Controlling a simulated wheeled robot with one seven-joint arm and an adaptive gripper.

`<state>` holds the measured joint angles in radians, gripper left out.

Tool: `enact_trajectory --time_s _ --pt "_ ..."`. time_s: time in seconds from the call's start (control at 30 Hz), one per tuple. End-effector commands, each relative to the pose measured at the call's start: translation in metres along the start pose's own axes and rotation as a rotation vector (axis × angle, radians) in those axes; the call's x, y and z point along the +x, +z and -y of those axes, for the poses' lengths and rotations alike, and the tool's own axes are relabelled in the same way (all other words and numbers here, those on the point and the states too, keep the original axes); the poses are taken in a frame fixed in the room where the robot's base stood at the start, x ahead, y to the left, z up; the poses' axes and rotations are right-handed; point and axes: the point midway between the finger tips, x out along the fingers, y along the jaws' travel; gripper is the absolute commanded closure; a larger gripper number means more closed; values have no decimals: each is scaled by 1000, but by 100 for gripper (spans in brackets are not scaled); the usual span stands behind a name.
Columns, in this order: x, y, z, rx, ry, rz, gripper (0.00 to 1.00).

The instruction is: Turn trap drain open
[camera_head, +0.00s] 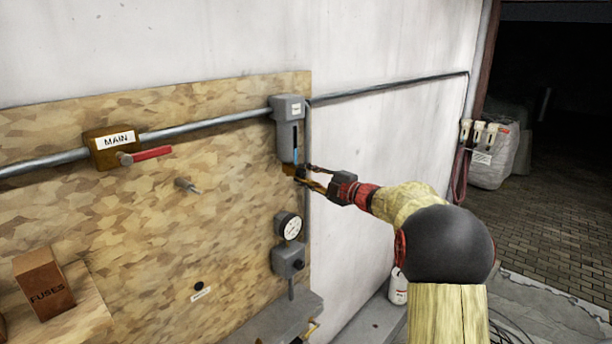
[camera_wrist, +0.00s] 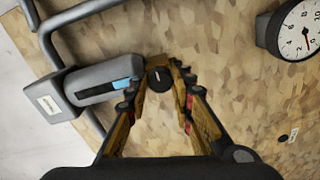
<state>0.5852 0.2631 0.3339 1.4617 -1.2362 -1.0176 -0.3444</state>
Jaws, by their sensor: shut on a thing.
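The trap (camera_head: 284,145) is a grey canister with a dark and blue sight strip, upright on the board's right edge. In the wrist view the trap (camera_wrist: 92,92) lies sideways at the left. Its drain (camera_wrist: 159,79), a round black knob with a pale line across it, sits between my fingertips. My gripper (camera_wrist: 160,70) is shut on this knob. In the head view my gripper (camera_head: 298,174) reaches in from the right, just below the trap's lower end, and the knob is hidden by the fingers there.
A dial gauge (camera_head: 288,226) hangs on the board below my gripper. The MAIN valve (camera_head: 115,150) with a red lever sits on the pipe to the left. A FUSES box (camera_head: 43,279) stands at lower left. White wall (camera_head: 380,120) lies right of the board.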

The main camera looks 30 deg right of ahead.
Motion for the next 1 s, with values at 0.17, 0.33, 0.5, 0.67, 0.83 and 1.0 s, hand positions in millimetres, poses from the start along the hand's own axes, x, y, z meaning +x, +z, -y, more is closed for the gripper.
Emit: enact_trajectory --time_s 0.17,0.33,0.5,0.67,0.83,1.0 --pt "0 1 1 1 -1 2 70" --pt "0 0 1 0 -1 1 61" --pt "0 0 0 0 -1 0 58" --pt "0 0 0 -1 0 0 58" --pt "-13 2 0 -1 0 3 58" --pt "-45 1 -1 -2 1 4 58"
